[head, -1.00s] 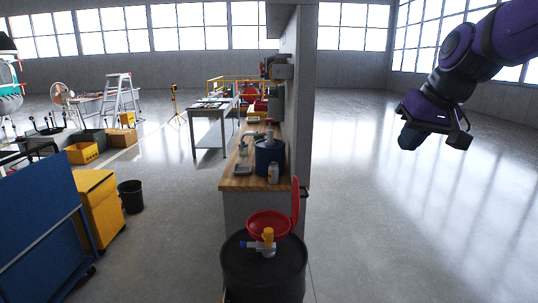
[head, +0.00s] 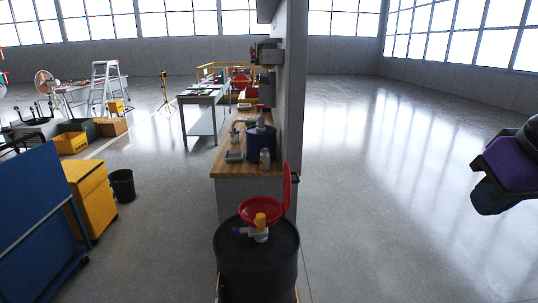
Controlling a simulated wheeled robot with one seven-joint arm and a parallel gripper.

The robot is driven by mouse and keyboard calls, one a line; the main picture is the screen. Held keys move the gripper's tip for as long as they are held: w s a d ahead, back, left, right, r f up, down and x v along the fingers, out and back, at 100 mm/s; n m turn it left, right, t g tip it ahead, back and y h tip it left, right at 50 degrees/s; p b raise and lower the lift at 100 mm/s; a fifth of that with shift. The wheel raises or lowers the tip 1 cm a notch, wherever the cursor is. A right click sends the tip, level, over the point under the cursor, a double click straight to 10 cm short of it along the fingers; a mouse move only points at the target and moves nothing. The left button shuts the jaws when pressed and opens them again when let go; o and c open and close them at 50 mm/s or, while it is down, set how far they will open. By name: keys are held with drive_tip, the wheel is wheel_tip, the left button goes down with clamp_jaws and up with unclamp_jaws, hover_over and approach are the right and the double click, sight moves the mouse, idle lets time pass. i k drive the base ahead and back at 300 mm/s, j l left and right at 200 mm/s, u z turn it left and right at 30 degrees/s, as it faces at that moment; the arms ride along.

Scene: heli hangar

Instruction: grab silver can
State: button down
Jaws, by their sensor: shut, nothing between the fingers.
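A small silver can (head: 265,158) stands upright near the front end of the wooden workbench top (head: 227,171), just in front of a dark blue container (head: 259,143). My gripper (head: 481,196) is at the right edge of the head view, over the open floor. It is shut and empty, far to the right of the can. A partition wall stands between the gripper's side and the bench. Part of my arm is cut off by the picture edge.
A black drum (head: 257,262) with a red funnel (head: 262,210) stands in front of the bench. A yellow cabinet (head: 88,200), a blue panel (head: 38,222) and a black bin (head: 122,185) are on the left. The floor right of the wall (head: 293,110) is clear.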

sight(265, 156)
drive_tip(key=i+l+u, duration=0.15)
drive_tip(key=l+u, duration=0.2)
drive_tip(key=l, duration=0.35)
drive_tip(key=i+l+u, duration=0.1)
drive_tip(key=l+u, duration=0.2)
drive_tip(key=l, duration=0.35)
drive_tip(key=l+u, duration=0.35)
drive_tip(key=l, duration=0.35)
drive_tip(key=i+l+u, duration=0.1)
drive_tip(key=l, duration=0.3)
drive_tip(key=i+l+u, duration=0.1)
drive_tip(key=i+l, duration=0.15)
drive_tip(key=l, duration=0.15)
drive_tip(key=i+l+u, duration=0.1)
drive_tip(key=l, duration=0.35)
drive_tip(key=i+l, duration=0.2)
drive_tip(key=l, duration=0.25)
drive_tip(key=i+l+u, duration=0.15)
drive_tip(key=l, duration=0.25)
drive_tip(key=i+l+u, duration=0.1)
drive_tip(key=l, duration=0.35)
drive_tip(key=i+l+u, duration=0.1)
drive_tip(key=l, duration=0.3)
drive_tip(key=i+l, duration=0.2)
drive_tip(key=l, duration=0.15)
drive_tip(key=i+l+u, duration=0.15)
drive_tip(key=l, duration=0.65)
drive_tip(key=i, duration=0.85)
drive_tip(key=j+u, duration=0.05)
